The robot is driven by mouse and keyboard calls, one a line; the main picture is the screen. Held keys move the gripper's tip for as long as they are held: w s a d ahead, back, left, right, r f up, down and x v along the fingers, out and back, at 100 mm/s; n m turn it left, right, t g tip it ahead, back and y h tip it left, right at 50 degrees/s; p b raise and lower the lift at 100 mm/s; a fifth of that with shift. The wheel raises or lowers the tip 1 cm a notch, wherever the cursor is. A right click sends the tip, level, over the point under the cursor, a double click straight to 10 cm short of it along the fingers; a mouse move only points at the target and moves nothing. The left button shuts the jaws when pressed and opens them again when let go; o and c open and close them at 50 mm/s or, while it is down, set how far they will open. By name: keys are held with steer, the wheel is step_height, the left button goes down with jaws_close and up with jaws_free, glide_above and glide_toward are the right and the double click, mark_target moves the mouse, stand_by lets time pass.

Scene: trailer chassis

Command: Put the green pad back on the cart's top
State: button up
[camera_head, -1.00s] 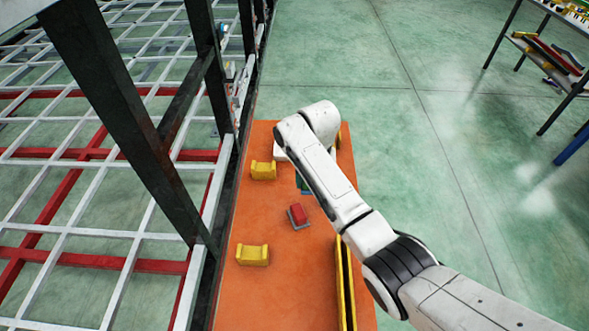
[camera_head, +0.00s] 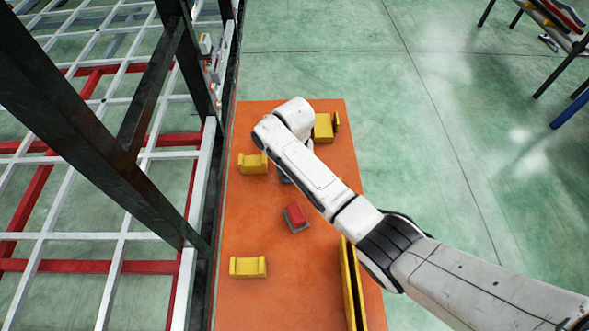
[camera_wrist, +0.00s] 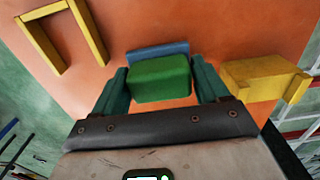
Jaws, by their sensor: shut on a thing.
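The green pad (camera_wrist: 160,80) sits between the two dark teal fingers of my gripper (camera_wrist: 158,74) in the wrist view, with my gripper shut on it. A blue edge (camera_wrist: 157,50) shows just beyond the pad; I cannot tell whether it is the pad's base or a separate piece. The cart's orange top (camera_wrist: 130,25) lies below; whether the pad touches it is unclear. In the head view, the cart's top (camera_head: 225,225) runs lengthwise under my arm. My arm hides the gripper and the green pad there.
A red pad (camera_head: 297,216) on a grey base lies on the cart. Yellow blocks stand at the left (camera_head: 252,164), front left (camera_head: 248,267) and far right (camera_head: 323,128). A yellow rail (camera_head: 352,285) lines the right edge. A dark metal frame (camera_head: 125,140) borders the left side.

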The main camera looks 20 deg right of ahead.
steer(key=shift+s+f+b, duration=0.15)
steer(key=shift+f+b, duration=0.2)
steer(key=shift+f, duration=0.4)
steer(key=shift+c, duration=0.4)
steer(key=o, duration=1)
step_height(320, 180, up, 12)
steer(key=shift+r+b, duration=0.1)
steer(key=shift+b, duration=0.45)
